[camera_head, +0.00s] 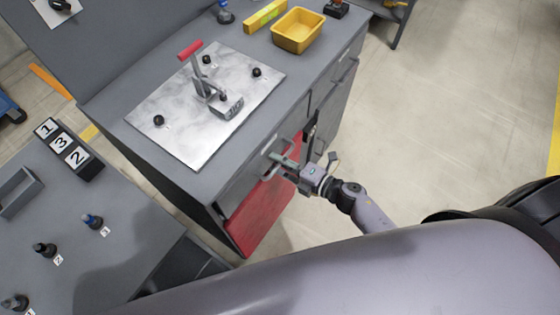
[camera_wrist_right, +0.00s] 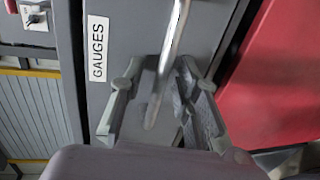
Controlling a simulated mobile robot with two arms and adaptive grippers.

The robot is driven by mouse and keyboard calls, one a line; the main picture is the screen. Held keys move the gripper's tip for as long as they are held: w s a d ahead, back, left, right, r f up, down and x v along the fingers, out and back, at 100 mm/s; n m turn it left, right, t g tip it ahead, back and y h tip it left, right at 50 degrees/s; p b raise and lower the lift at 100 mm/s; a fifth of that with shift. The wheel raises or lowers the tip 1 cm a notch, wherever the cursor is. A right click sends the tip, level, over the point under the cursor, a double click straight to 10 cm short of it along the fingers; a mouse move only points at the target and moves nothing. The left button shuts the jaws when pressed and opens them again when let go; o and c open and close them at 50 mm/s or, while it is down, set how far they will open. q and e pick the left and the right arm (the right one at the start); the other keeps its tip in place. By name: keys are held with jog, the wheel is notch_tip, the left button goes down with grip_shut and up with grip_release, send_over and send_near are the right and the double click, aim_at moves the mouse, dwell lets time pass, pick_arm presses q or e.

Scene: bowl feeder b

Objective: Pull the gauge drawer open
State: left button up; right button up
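The gauge drawer (camera_head: 238,188) has a grey front in the cabinet, just under the worktop, and looks shut. In the right wrist view its front (camera_wrist_right: 125,35) carries a white "GAUGES" label (camera_wrist_right: 98,48). Its metal bar handle (camera_wrist_right: 172,50) runs between the two fingers of my right gripper (camera_wrist_right: 160,80). The fingers are spread, with a visible gap on each side of the bar. In the head view my right gripper (camera_head: 285,161) is at the drawer handle (camera_head: 268,147), in front of the cabinet. My left gripper does not show.
A red panel (camera_head: 262,210) lies below the drawer. The worktop holds a metal plate with a red-handled clamp (camera_head: 198,70) and a yellow bin (camera_head: 298,30). A second table with numbered blocks (camera_head: 70,146) stands at the left. Floor right of the cabinet (camera_head: 450,100) is clear.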

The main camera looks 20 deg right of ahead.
jog(key=shift+c, duration=0.4)
grip_shut()
dwell(0.4)
